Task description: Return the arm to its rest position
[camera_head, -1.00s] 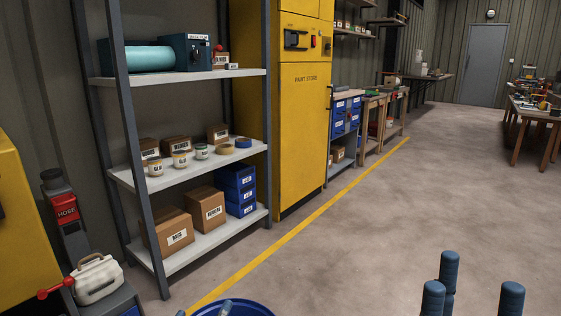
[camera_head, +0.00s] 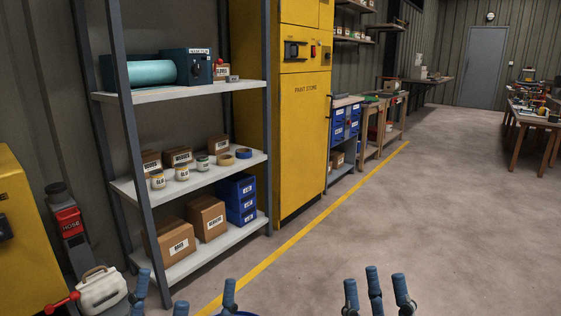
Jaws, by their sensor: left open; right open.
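My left gripper (camera_head: 184,292) shows at the bottom edge, left of centre, as blue-grey fingers pointing up and spread apart. It is open with nothing between the fingers. My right gripper (camera_head: 375,284) stands at the bottom edge, right of centre, with its blue-grey fingers up. It is open and empty, in front of bare floor. The arms behind both grippers are below the picture.
A grey shelf rack (camera_head: 197,180) with boxes, tubs and blue bins stands at left, beside a yellow paint store cabinet (camera_head: 303,140). A white canister (camera_head: 100,290) is at lower left. A wooden table (camera_head: 525,113) stands far right. The middle floor is clear.

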